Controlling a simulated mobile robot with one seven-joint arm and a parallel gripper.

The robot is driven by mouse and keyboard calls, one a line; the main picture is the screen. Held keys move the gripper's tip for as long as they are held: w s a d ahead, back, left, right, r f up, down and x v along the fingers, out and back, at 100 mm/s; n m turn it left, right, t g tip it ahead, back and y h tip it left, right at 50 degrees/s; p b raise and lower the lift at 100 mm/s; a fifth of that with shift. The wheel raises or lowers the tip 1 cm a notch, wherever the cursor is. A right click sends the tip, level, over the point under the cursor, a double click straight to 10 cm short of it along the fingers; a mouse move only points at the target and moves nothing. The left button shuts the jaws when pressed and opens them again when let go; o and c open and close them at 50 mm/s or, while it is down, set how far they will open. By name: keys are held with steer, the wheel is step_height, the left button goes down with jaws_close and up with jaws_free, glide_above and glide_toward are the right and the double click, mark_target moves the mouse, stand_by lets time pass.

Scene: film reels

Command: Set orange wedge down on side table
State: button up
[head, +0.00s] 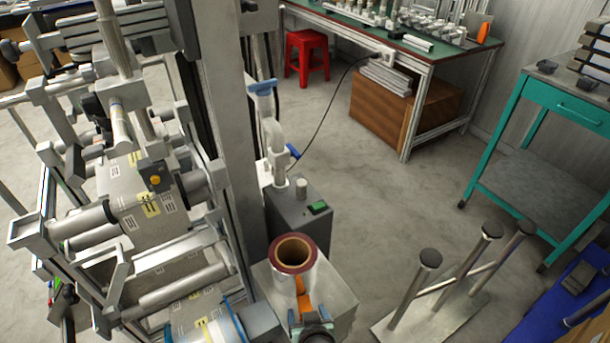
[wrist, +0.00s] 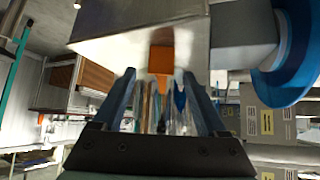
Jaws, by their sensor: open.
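An orange wedge (head: 304,301) shows in the head view on the top of a grey metal block (head: 341,292), beside a film roll (head: 294,257) with a brown core. In the wrist view the wedge (wrist: 161,58) lies against the metal surface (wrist: 120,40), at and just beyond my fingertips. My gripper (head: 312,328) is at the bottom edge of the head view, close to the wedge. In the wrist view my gripper (wrist: 159,75) has its fingers apart, and I cannot tell whether they touch the wedge. A teal table (head: 517,172) stands at the right.
A film machine (head: 130,200) fills the left. A metal stand with upright posts (head: 425,284) is on the floor to the right of the block. A green-topped workbench (head: 400,42), a red stool (head: 306,55) and a brown box (head: 385,110) are behind. The middle floor is clear.

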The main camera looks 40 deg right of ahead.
mark_target(306, 309)
steer(key=x, duration=0.3)
steer(key=shift+w+d+f+b, duration=0.1)
steer(key=shift+b, duration=0.25)
jaws_close()
